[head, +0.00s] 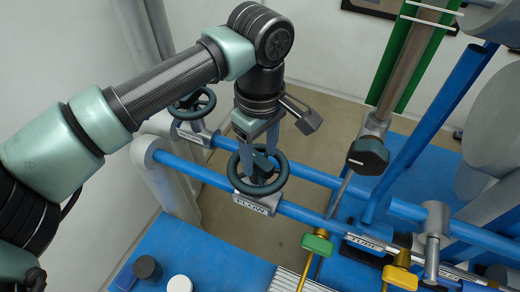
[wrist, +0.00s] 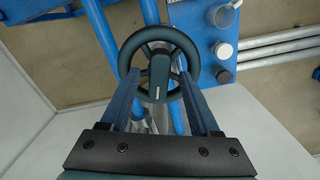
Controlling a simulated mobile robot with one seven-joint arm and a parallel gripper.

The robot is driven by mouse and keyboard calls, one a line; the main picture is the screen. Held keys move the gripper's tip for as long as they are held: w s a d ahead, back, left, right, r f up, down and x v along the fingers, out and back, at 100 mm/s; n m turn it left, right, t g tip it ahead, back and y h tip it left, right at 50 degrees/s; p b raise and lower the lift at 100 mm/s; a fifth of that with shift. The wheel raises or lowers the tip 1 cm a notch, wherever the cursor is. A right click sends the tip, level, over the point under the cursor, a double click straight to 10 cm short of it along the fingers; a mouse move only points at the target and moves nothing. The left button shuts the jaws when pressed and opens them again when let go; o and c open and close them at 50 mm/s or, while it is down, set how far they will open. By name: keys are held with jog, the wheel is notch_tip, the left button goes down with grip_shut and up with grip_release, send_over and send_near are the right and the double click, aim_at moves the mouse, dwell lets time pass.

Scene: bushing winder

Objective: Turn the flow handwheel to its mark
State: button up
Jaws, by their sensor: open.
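The flow handwheel (head: 284,172) is a dark teal spoked wheel on a blue pipe, above a white plate reading FLOW (head: 251,205). In the wrist view the wheel (wrist: 160,33) is centred, with a raised bar (wrist: 160,72) running from its hub toward me and a short white line near the bar's end. My gripper (head: 258,155) points down at the wheel. In the wrist view my gripper (wrist: 158,88) is open, with one finger on each side of the bar. I cannot tell whether the fingers touch the wheel. I cannot make out the target mark.
A second handwheel (head: 192,103) stands on the pipe behind. A black knob (head: 368,156) and a green T-handle (head: 317,245) are to the right. A blue bench (head: 215,255) in front carries a black cap (head: 147,268) and a white cap (head: 180,284).

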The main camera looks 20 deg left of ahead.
jog(key=shift+f, duration=0.25)
grip_shut()
